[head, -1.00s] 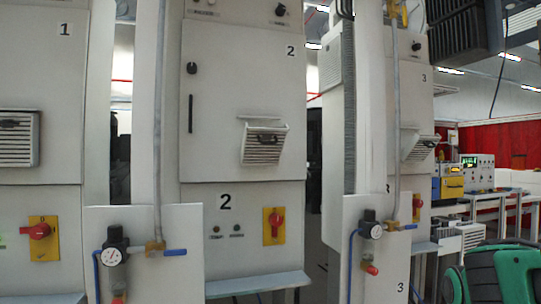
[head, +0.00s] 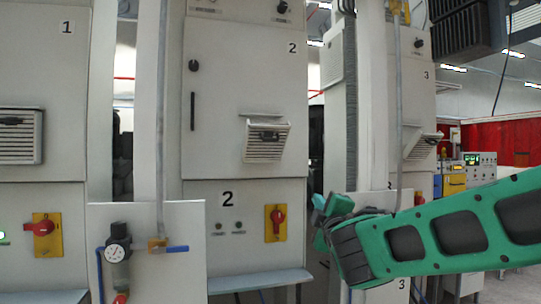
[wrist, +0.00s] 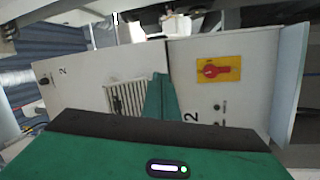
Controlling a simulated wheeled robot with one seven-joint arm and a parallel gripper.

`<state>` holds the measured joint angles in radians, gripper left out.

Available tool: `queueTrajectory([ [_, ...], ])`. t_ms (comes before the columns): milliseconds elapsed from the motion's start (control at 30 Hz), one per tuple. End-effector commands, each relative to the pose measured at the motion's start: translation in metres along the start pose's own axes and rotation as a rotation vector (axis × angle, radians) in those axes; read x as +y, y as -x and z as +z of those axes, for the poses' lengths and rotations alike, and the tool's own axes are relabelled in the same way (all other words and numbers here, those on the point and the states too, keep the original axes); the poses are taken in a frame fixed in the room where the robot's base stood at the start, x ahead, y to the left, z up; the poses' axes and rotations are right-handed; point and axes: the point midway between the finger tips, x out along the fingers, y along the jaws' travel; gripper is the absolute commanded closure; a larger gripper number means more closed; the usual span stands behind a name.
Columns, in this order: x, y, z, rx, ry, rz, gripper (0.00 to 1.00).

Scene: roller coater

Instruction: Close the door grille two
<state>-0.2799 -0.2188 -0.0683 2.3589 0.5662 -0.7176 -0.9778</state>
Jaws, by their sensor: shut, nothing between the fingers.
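Grille two (head: 265,144) is a white slatted flap with a dark handle on its top, on the upper door of cabinet 2 (head: 228,100). Its top leans out from the door, so it stands ajar. My gripper (head: 322,208) is to the right of cabinet 2, lower than the grille and apart from it. In the wrist view, the grille (wrist: 124,98) shows turned sideways, partly behind my green gripper fingers (wrist: 162,95). The fingers are together and hold nothing.
Red switches on yellow plates sit on cabinet 1 (head: 46,233) and cabinet 2 (head: 275,223). A gauge (head: 117,252) and pipe stand in front between them. Grille one (head: 20,136) and grille three (head: 424,146) flank it. A grey shelf (head: 258,281) juts out below cabinet 2.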

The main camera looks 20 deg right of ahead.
Motion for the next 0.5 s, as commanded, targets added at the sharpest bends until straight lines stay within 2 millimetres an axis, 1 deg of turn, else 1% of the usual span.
queueTrajectory([
  [33,0.010,-0.001,-0.026,0.062,0.048,0.057,1.00],
  [100,0.024,0.001,-0.057,0.132,0.110,0.139,1.00],
  [200,0.040,0.006,-0.088,0.203,0.173,0.232,1.00],
  [300,0.049,0.011,-0.106,0.240,0.209,0.286,1.00],
  [400,0.053,0.011,-0.113,0.254,0.222,0.308,1.00],
  [500,0.056,0.003,-0.115,0.253,0.223,0.312,1.00],
])
